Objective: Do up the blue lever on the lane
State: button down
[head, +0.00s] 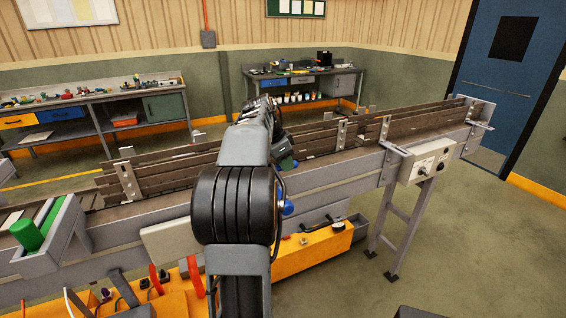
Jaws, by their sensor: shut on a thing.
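The lane is a long grey roller conveyor (364,164) with brown side boards, running from lower left to upper right. My arm stands in front of its middle and hides part of it. My gripper (283,150) is just right of my arm, over the lane, mostly hidden and seen small. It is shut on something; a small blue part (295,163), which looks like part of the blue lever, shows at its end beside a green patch. A round blue knob (287,207) shows lower down, right beside my arm. I cannot tell whether it belongs to the same lever.
A grey control box (428,162) hangs on the lane's right side. An orange bench (313,252) with tools lies below.

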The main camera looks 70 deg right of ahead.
jog(key=c, duration=1)
grip_release()
jog(key=shift+r, duration=0.1)
jog(key=v, duration=1.3)
jog(key=shift+r+p, duration=0.35)
jog(key=shift+a, duration=0.15)
